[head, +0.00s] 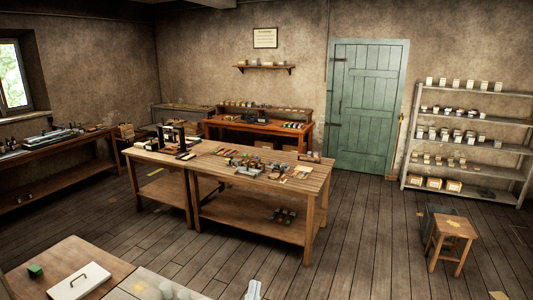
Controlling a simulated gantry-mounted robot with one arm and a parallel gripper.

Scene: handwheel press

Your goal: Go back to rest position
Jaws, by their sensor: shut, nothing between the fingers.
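My gripper's fingers do not show in the head view. A small pale grey-white shape (253,291) pokes up at the bottom edge; it is too cut off to tell what it is. A dark upright device with posts (170,138), perhaps the press, stands on the left part of the long wooden table (312,181) in the middle of the room. Nothing is seen touching it.
Small parts (245,163) lie across the long table. A stool (452,232) and shelves (470,118) stand right. Floor between is mostly clear.

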